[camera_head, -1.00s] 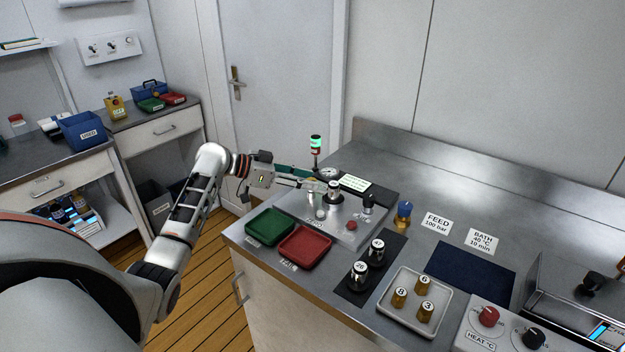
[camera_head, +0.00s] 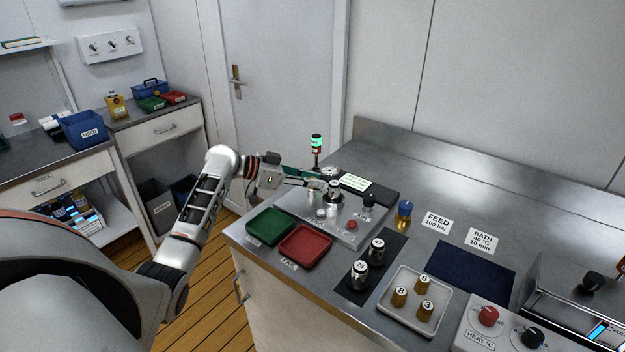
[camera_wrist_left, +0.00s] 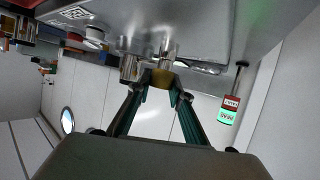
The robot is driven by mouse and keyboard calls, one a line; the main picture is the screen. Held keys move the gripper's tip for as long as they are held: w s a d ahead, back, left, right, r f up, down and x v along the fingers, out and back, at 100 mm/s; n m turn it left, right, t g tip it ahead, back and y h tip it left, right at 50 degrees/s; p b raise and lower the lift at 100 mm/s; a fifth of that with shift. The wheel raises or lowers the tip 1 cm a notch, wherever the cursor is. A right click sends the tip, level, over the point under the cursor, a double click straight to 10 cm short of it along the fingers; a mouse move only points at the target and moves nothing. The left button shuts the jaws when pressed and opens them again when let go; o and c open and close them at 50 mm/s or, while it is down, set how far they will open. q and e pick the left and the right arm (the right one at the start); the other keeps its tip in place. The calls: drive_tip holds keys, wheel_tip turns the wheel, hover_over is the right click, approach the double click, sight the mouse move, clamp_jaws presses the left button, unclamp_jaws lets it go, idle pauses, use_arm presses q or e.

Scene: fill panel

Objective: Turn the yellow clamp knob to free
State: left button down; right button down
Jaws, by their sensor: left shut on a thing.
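The yellow clamp knob (camera_wrist_left: 163,77) shows dull yellow in the left wrist view, between the two fingertips of my left gripper (camera_wrist_left: 161,84). The fingers are shut on its sides. In the head view my left gripper (camera_head: 322,184) reaches in from the left over the back of the metal fill panel (camera_head: 345,236). The knob is hidden or too small to tell there. A silver fitting stands beside the knob in the wrist view. My right gripper is out of view.
A signal post (camera_head: 316,145) with a green light stands behind the gripper. A gauge (camera_head: 330,172) is close by. A green tray (camera_head: 270,227) and red tray (camera_head: 306,245) lie in front. Two numbered cylinders and a tray (camera_head: 436,325) of brown bottles are to the right.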

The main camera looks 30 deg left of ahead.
use_arm(q)
drive_tip(key=shift+y, duration=0.3)
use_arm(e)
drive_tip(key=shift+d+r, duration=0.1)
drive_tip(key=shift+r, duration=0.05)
use_arm(q)
drive_tip(key=shift+s+n+t+y+p, duration=0.1)
drive_tip(key=shift+n+t+y+p, duration=0.75)
drive_tip(key=shift+n, duration=0.35)
drive_tip(key=shift+n+t+y, duration=0.55)
drive_tip(key=shift+n+y, duration=0.55)
drive_tip(key=shift+y, duration=0.15)
drive_tip(key=n+y, duration=0.6)
drive_tip(key=shift+y, duration=0.4)
drive_tip(key=shift+a+n+g+y, duration=0.1)
drive_tip(key=shift+n+g+y, duration=0.2)
drive_tip(key=shift+n+y, duration=0.8)
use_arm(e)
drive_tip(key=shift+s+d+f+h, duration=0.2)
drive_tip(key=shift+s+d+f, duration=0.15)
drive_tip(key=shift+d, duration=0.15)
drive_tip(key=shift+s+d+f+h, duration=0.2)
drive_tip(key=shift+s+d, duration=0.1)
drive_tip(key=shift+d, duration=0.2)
use_arm(q)
drive_tip(key=shift+y, duration=0.3)
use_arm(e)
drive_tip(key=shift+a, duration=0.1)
